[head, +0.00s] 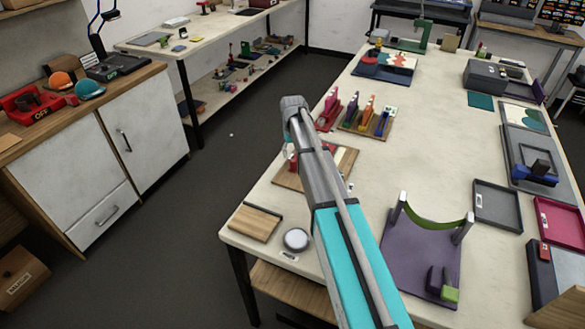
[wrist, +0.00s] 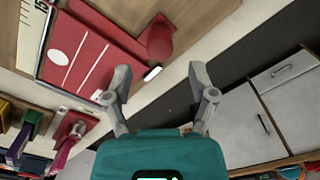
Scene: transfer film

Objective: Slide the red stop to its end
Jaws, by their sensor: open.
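In the wrist view a red upright piece (wrist: 160,38), which looks like the red stop, stands at the edge of a wooden board (wrist: 108,15). Beside it lies a flat red panel (wrist: 88,58) with white lines and a white spot. My gripper (wrist: 158,75) is open and empty, with its fingers spread; the red piece shows beyond the fingertips, apart from them. In the head view the wooden board (head: 287,180) lies near the table's left edge, with red parts (head: 291,160) on it. My arm covers much of the board, and the fingers are not clear there.
A wooden stand with several coloured clips (head: 366,120) is behind the board. A small wooden tray (head: 255,222) and a round grey disc (head: 296,239) are in front. A purple base with two posts (head: 420,250) stands to the right. The table's middle is clear.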

